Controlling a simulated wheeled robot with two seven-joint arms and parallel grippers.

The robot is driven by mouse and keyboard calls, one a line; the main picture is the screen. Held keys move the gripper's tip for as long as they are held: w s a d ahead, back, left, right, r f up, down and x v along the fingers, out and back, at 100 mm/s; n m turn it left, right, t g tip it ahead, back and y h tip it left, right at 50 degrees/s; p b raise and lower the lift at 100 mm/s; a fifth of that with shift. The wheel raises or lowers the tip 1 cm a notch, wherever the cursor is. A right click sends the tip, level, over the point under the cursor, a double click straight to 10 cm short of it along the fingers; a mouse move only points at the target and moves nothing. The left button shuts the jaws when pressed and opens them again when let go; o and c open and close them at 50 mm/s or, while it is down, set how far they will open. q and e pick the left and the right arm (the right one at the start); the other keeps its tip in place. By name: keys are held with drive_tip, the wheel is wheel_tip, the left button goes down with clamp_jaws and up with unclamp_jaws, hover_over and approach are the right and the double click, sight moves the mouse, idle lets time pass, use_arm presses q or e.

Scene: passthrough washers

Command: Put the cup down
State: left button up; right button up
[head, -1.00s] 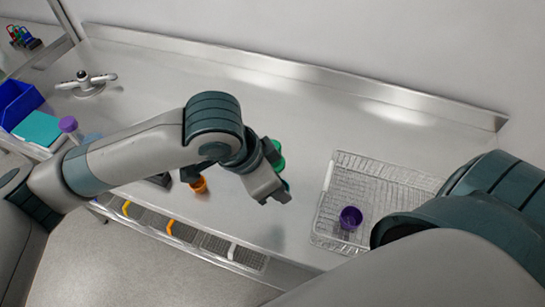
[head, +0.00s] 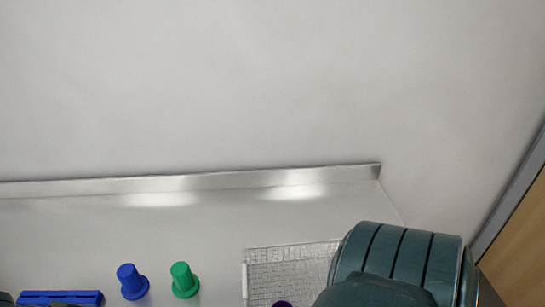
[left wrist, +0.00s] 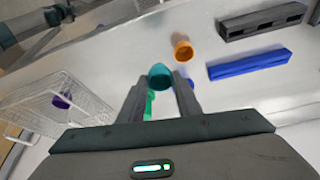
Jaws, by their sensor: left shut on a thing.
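My left gripper (left wrist: 158,92) shows in the left wrist view, shut on a teal cup (left wrist: 160,76) between its fingertips. The cup is over the steel counter; whether it touches the surface I cannot tell. A green cup (head: 184,280) and a blue cup (head: 132,282) stand upside down on the counter in the head view. They show partly hidden by the fingers in the left wrist view, green (left wrist: 149,106) and blue (left wrist: 189,84). An orange cup (left wrist: 183,51) is beyond the fingertips.
A wire basket (head: 292,262) stands right of the green cup, with a purple cup (left wrist: 62,100) inside. A long blue object (left wrist: 250,65) and a grey slotted rack (left wrist: 262,21) lie at the right of the left wrist view. A raised steel edge (head: 230,181) runs along the wall.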

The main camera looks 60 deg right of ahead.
use_arm(q)
drive_tip(key=w+a+r+n+y, duration=0.1)
drive_tip(key=w+a+n, duration=0.2)
drive_tip(key=a, duration=0.6)
drive_tip(key=w+a+r+n+t+y, duration=0.1)
drive_tip(key=w+a+n, duration=0.2)
drive_tip(key=a, duration=0.6)
drive_tip(key=w+a+r+n+t+y, duration=0.1)
drive_tip(key=w+a+n, duration=0.3)
drive_tip(key=a, duration=0.5)
drive_tip(key=shift+r+n+y+b, duration=0.3)
drive_tip(key=shift+n+y, duration=0.2)
drive_tip(key=shift+n, duration=0.7)
drive_tip(key=shift+d+f, duration=0.1)
drive_tip(key=shift+d, duration=0.05)
